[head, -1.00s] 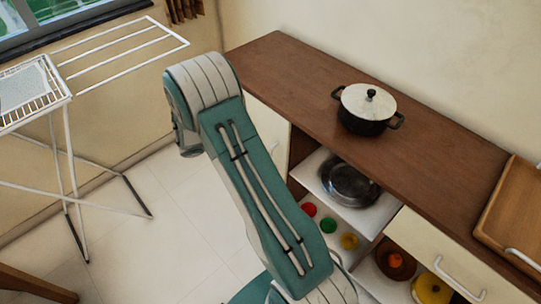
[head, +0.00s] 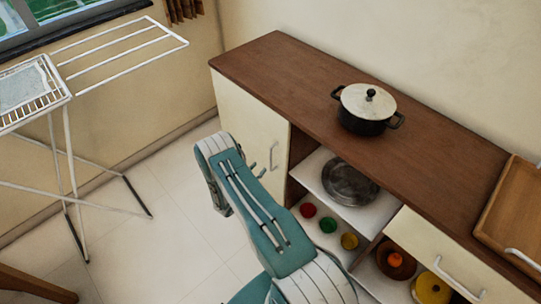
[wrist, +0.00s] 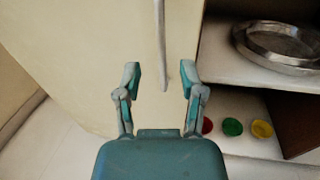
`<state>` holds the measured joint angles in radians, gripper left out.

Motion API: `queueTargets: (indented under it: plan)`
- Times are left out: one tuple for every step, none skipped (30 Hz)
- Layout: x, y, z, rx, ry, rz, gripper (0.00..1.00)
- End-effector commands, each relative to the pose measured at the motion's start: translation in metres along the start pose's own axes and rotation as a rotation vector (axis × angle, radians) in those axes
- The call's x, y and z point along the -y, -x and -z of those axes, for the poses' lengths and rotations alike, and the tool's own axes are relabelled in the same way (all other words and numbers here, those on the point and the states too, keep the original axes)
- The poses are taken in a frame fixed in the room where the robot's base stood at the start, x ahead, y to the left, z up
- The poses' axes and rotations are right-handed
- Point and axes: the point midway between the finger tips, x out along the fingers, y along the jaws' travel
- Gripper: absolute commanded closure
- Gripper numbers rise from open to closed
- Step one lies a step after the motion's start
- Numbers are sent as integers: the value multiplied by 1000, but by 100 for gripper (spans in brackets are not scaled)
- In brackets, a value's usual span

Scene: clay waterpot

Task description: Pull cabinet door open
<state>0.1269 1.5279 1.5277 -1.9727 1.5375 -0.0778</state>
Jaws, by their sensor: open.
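The cabinet door (head: 240,113) is a cream panel at the left end of the wooden-topped cabinet, and it looks closed. Its pale vertical bar handle (head: 274,155) is near the door's right edge. In the wrist view the handle (wrist: 161,45) comes down from the top edge, and its lower end lies between and beyond my fingertips. My gripper (wrist: 162,78) is open and empty, facing the door (wrist: 100,50), with one finger on each side of the handle's line. I cannot tell how far the fingertips are from the door. In the head view my arm hides most of the gripper.
Right of the door, open shelves hold a metal pan (head: 350,182) and several coloured items (head: 328,225). A lidded pot (head: 368,108) and a wooden tray (head: 512,215) stand on the countertop (head: 300,75). A white drying rack (head: 65,130) is at left. The tiled floor (head: 165,215) between is clear.

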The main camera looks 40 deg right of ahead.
Motion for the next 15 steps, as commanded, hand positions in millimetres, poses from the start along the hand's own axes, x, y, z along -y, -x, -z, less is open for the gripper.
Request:
queueTargets:
  plan:
    - [2,-11,0,0,-2,5,49]
    - [1,-17,0,0,-3,6,49]
    - [2,-24,0,1,-2,5,49]
    - [2,-30,0,1,-1,5,49]
    - [2,-36,0,1,-2,6,49]
    - [2,-43,0,0,-2,5,49]
    - [2,-48,0,0,-2,6,49]
    - [2,-54,0,0,-2,5,49]
    - [2,-60,0,1,-1,4,49]
    - [2,-65,0,1,-1,5,49]
    - [1,-69,0,1,-2,5,49]
    - [1,-74,0,0,-3,3,49]
    - [1,-77,0,0,-2,3,49]
    - [1,-80,0,0,-2,3,49]
    - [1,-83,0,0,-1,4,49]
